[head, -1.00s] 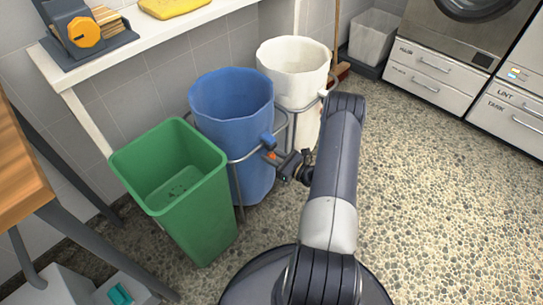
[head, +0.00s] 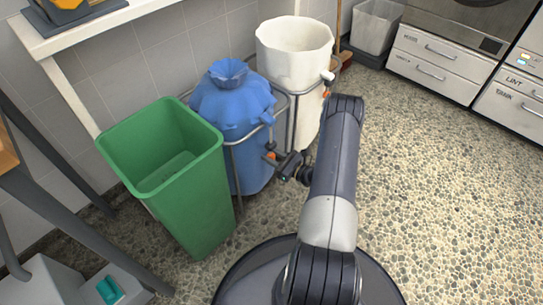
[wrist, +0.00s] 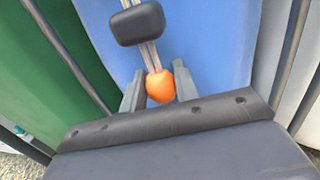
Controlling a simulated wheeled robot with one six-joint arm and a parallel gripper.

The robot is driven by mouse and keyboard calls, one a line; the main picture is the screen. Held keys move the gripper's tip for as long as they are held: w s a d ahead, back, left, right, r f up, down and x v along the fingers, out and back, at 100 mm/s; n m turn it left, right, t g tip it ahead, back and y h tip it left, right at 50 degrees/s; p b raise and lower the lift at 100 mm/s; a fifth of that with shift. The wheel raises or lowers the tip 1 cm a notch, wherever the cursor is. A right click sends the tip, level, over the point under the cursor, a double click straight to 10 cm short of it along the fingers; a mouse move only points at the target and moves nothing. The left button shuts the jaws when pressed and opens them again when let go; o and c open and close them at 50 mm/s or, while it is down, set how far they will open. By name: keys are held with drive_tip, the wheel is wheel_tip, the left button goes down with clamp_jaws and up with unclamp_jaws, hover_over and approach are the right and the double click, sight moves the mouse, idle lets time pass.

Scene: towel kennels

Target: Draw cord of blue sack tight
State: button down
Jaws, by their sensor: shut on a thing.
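The blue sack (head: 233,105) hangs in a metal frame between the green bin and the white sack. Its mouth is gathered into a puckered neck at the top. My gripper (head: 275,158) is at the sack's front right side. In the wrist view my gripper (wrist: 160,90) is shut on an orange bead (wrist: 159,86) at the end of the pale double cord (wrist: 150,55). A dark cord lock (wrist: 138,24) sits on the cord above the bead, apart from it. The blue cloth (wrist: 195,40) fills the background there.
A green bin (head: 170,180) stands close on the left. A white sack (head: 295,50), open at the top, stands behind to the right. A wall shelf (head: 95,28) is above left. Speckled floor (head: 430,180) is clear to the right.

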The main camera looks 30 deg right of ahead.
drive_tip(key=shift+s+f, duration=0.1)
drive_tip(key=shift+f, duration=0.2)
drive_tip(key=c, duration=1.5)
unclamp_jaws()
drive_tip(key=o, duration=0.4)
drive_tip(key=shift+r, duration=0.1)
drive_tip(key=shift+s+d+p, duration=0.3)
drive_tip(key=shift+s, duration=0.1)
drive_tip(key=p+v, duration=0.2)
drive_tip(key=v, duration=0.7)
drive_tip(key=shift+s, duration=0.35)
drive_tip(key=shift+d, duration=0.1)
